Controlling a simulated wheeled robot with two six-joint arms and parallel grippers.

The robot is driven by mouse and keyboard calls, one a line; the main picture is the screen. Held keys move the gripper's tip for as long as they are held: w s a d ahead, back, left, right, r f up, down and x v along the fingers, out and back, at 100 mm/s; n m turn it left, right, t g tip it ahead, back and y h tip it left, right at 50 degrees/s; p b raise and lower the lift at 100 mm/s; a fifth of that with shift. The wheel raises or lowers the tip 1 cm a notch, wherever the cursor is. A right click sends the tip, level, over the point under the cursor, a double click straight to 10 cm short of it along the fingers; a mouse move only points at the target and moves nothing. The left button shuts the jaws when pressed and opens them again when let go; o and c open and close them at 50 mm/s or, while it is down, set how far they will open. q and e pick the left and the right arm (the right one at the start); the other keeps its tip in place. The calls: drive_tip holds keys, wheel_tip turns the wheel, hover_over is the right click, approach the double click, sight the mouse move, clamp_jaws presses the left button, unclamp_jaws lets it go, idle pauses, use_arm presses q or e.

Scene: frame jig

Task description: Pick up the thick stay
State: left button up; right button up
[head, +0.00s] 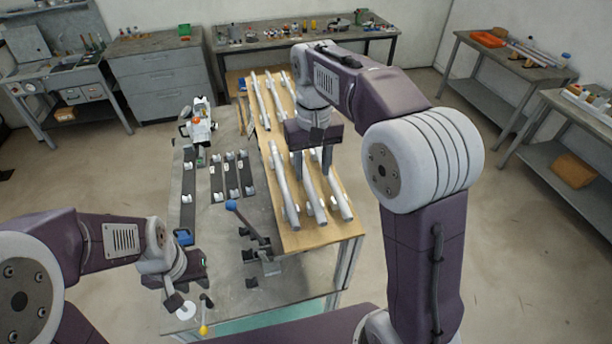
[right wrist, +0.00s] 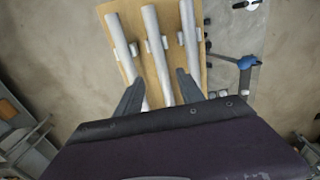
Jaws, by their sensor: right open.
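Several pale grey stays lie in two groups on a wooden board (head: 330,230). The near group has a left stay (head: 281,170), a middle stay (head: 310,190) and a right stay (head: 341,203). They are close in width, and I cannot tell which is the thick one. My right gripper (head: 312,172) is over the near group, open and empty. In the right wrist view its fingers (right wrist: 158,90) are spread either side of the middle stay (right wrist: 155,45), apparently above it. My left gripper (head: 182,290) is over the near left table corner; its jaws are unclear.
A blue-handled clamp (head: 248,222) stands left of the board. Dark strips with small blocks (head: 232,178) and a white-and-orange device (head: 200,125) are on the grey table.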

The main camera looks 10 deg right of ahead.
sight(310, 185)
drive_tip(key=shift+w+f, duration=0.8)
drive_tip(key=f, duration=0.2)
drive_tip(key=f+p, duration=0.1)
drive_tip(key=shift+s+a+f, duration=0.2)
drive_tip(key=shift+s+f, duration=0.15)
drive_tip(key=shift+f, duration=0.05)
drive_tip(key=shift+s+f, duration=0.1)
drive_tip(key=shift+s, duration=0.2)
drive_tip(key=shift+w+f, duration=0.1)
drive_tip(key=shift+w, duration=0.3)
clamp_jaws()
use_arm(q)
drive_tip(key=shift+w+r, duration=0.45)
drive_tip(key=shift+w, duration=0.15)
use_arm(e)
drive_tip(key=shift+s, duration=0.1)
